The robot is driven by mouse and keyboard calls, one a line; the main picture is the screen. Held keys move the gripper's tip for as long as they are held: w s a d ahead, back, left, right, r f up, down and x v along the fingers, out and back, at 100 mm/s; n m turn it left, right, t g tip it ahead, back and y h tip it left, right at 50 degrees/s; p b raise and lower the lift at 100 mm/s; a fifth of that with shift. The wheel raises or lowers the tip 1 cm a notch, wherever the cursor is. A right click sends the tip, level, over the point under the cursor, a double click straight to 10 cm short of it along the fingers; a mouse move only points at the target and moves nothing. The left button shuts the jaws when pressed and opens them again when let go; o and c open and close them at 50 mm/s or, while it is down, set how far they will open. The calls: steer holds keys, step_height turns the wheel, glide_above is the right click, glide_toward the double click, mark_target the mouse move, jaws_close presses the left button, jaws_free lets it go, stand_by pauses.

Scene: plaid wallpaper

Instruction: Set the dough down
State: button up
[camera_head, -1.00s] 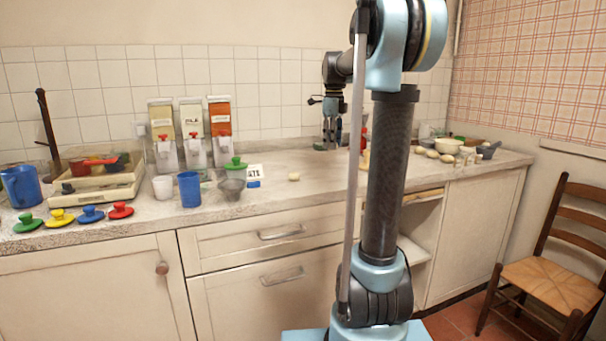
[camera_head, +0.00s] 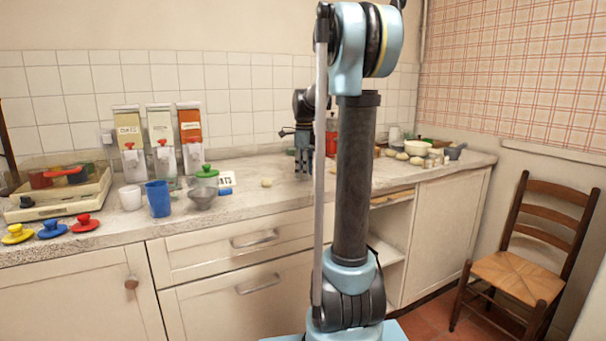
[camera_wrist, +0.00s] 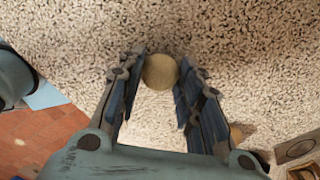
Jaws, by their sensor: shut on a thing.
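A round, pale yellowish dough ball (camera_wrist: 160,71) sits between the fingertips of my gripper (camera_wrist: 160,78) in the wrist view. The fingers are shut on it, one at each side. Behind it is the speckled countertop (camera_wrist: 230,40); I cannot tell whether the ball touches it. In the head view my gripper (camera_head: 303,168) points down over the counter, behind and left of my arm column, and the held ball is too small to make out. Another pale dough piece (camera_head: 267,182) lies on the counter to the left of the gripper.
Several more pale pieces (camera_head: 416,160) lie to the right, near a bowl (camera_head: 421,146). To the left stand dispensers (camera_head: 160,140), a blue cup (camera_head: 158,198), a grey bowl (camera_head: 202,198) and a white card (camera_head: 226,180). A chair (camera_head: 520,270) stands right of the counter.

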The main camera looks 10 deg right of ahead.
steer(key=shift+f, duration=0.25)
steer(key=o, duration=1)
steer(key=shift+f, duration=0.1)
steer(key=shift+o, duration=0.2)
step_height(320, 180, up, 12)
steer(key=s+f+n+t, duration=0.1)
steer(key=s+f+n, duration=1)
steer(key=s+f, duration=0.3)
steer(key=s+f+n+t, duration=0.1)
steer(key=s+f+n, duration=1.1)
steer(key=s, duration=0.9)
step_height(320, 180, down, 3)
steer(key=shift+f+n, duration=0.2)
steer(key=shift+n, duration=0.1)
